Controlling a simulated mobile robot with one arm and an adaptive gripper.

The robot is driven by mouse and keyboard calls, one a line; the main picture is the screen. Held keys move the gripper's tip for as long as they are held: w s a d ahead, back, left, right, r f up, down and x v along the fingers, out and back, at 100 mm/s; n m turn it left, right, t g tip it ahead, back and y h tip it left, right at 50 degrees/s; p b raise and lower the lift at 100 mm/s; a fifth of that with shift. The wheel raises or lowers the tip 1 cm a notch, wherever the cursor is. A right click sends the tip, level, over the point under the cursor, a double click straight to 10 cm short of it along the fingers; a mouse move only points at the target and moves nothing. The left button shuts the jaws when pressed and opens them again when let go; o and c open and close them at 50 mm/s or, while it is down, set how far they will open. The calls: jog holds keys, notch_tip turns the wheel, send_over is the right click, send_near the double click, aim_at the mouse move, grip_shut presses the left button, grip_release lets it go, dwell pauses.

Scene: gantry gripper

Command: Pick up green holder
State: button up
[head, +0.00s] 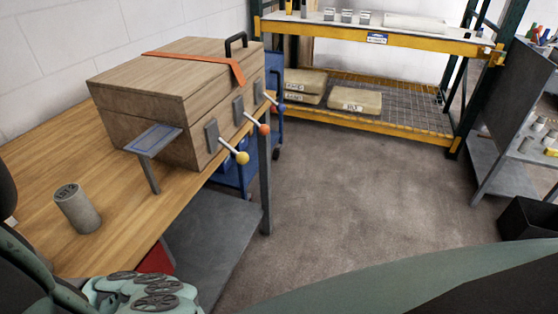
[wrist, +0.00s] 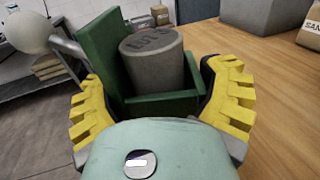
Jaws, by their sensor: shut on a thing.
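The green holder (wrist: 107,48) shows in the wrist view, with a tall flat panel on the left and a low front bar. My gripper (wrist: 157,92) has its yellow ridged fingers on either side of the holder and is shut on it. A grey lettered cylinder (wrist: 152,58) shows between the panel and the front bar; whether it rests inside the holder or stands beyond it is unclear. In the head view a grey lettered cylinder (head: 77,208) stands upright on the wooden table. The holder and gripper fingers do not show there.
A wooden box (head: 170,85) with an orange strap and ball-ended levers stands on the table (head: 35,185). A small grey-blue plate (head: 153,139) juts out at its front. A yellow-edged shelf (head: 370,125) holds sacks at the back. The grey floor (head: 340,190) is open.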

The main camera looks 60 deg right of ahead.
jog(key=s+d+r, duration=0.1)
jog(key=s+d, duration=0.5)
jog(key=d, duration=0.2)
jog(key=shift+s+d, duration=0.15)
jog(key=shift+s, duration=0.25)
